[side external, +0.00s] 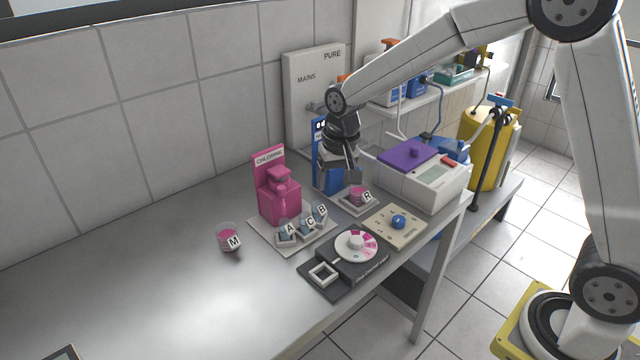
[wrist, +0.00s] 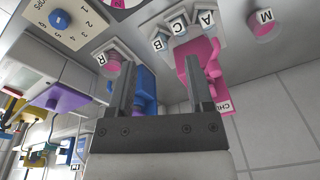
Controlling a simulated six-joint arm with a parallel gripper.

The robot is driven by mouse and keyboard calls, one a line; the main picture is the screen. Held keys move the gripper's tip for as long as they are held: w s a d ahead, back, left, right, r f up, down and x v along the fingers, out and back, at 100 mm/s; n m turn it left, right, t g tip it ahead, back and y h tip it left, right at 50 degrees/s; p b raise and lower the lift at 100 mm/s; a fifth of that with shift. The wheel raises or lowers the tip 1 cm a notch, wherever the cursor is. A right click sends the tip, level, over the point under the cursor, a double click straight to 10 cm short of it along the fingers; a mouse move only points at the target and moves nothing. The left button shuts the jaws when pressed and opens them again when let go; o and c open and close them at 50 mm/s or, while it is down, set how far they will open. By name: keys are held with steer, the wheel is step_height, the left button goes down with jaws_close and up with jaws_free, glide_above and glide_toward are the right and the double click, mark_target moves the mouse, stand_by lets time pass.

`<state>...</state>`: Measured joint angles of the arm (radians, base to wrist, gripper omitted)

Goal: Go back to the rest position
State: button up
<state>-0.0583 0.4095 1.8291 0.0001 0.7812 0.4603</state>
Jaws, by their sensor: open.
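My gripper (side external: 350,172) hangs from my arm above the back of the bench, just over the cup marked R (side external: 358,195) and in front of the blue unit (side external: 325,165). In the wrist view my gripper (wrist: 160,85) has its two dark fingers wide apart with nothing between them. The R cup holds pink liquid and stands on a small pale tray. It also shows in the wrist view (wrist: 113,62), left of the fingers and apart from them.
The pink chlorine dispenser (side external: 280,200) stands left of my gripper, with cups A, B and C (side external: 308,222) before it. Cup M (side external: 229,238) stands further left. A white device with a purple lid (side external: 408,155) is close on the right. The bench's front left (side external: 150,290) is clear.

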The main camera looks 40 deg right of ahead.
steer(key=s+d+f+n, duration=0.1)
steer(key=s+f+n, duration=0.1)
steer(key=s, duration=0.7)
steer(key=s+d+f+n+t, duration=0.1)
steer(key=s+f+n, duration=0.1)
steer(key=s, duration=0.7)
steer(key=shift+d+n, duration=0.3)
steer(key=shift+d, duration=0.05)
